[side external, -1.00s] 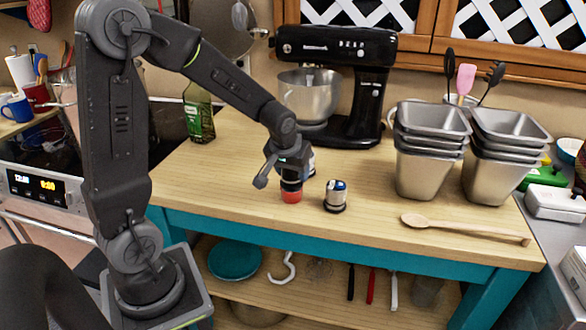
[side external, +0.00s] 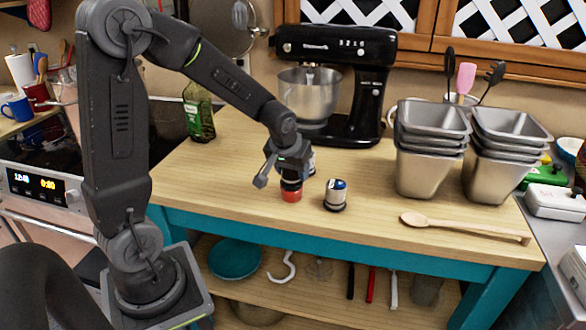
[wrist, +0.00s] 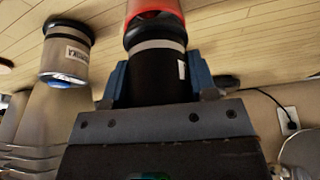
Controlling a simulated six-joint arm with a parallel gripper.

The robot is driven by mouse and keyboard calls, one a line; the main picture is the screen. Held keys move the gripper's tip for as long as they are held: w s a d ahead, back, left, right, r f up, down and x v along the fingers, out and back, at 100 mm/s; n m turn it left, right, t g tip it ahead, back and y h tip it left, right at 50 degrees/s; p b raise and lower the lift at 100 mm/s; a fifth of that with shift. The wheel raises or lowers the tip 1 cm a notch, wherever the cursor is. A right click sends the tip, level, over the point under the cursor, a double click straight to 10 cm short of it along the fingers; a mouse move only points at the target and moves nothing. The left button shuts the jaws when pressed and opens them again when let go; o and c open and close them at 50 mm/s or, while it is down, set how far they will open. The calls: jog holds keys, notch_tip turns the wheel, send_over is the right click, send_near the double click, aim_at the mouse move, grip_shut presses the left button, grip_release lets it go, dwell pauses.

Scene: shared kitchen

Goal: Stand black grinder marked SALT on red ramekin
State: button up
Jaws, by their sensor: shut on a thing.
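My gripper (side external: 291,172) is shut on the black grinder (side external: 291,184), upright over the red ramekin (side external: 291,196). In the wrist view, the blue-grey jaws of my gripper (wrist: 160,80) press on both sides of the black grinder (wrist: 158,72), which has a pale band and a white label partly turned away and unreadable. The red ramekin (wrist: 154,12) shows right at the grinder's end, cut off by the top edge. The grinder appears to meet the ramekin; I cannot tell whether its weight rests there.
Another grinder (side external: 336,195), silver with dark ends, stands just right of the ramekin. A small object (side external: 311,165) is partly hidden behind my gripper. The counter's front left is clear.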

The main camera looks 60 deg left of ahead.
jog(key=shift+f, duration=0.5)
jog(key=o, duration=0.8)
jog(key=v, duration=1.1)
dwell(0.3)
jog(key=s+d+r+m+h, duration=0.1)
jog(key=s+d+m, duration=0.1)
jog(key=s+d, duration=0.2)
jog(key=s+d+r+m+t, duration=0.1)
jog(key=s+d+m, duration=0.1)
jog(key=s+d, duration=0.2)
jog(key=s+d+r+m+h, duration=0.1)
jog(key=s+d+m, duration=0.2)
jog(key=s+d, duration=0.1)
jog(key=shift+s+d+t+h, duration=0.15)
jog(key=shift+s+t+h, duration=0.2)
jog(key=shift+s, duration=0.35)
